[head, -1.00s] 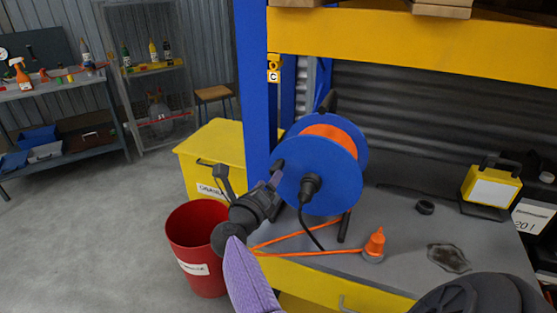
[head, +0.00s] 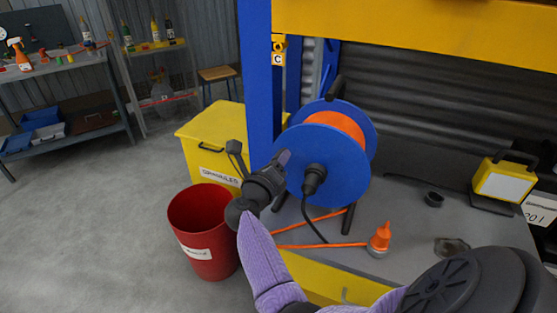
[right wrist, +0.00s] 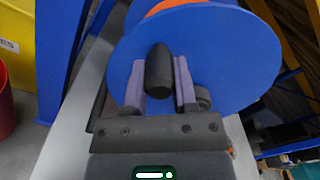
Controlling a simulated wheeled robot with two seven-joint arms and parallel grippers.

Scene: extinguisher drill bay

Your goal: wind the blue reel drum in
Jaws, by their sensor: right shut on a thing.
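The reel's blue drum (head: 345,180) stands upright on the grey bench, with orange cable (head: 338,122) wound between its flanges. A black plug-like piece (head: 314,176) with a black lead sits on its face. My right gripper (head: 283,158) is at the left part of that face. In the right wrist view its two purple fingers are shut on a dark crank knob (right wrist: 159,70) that stands out from the drum (right wrist: 125,60). Orange cable runs low across the bench near an orange cone-shaped end piece (head: 380,238). My left gripper is not in view.
A blue post (head: 258,90) rises just left of the drum. A red bin (head: 205,235) and a yellow box (head: 212,150) stand on the floor left.

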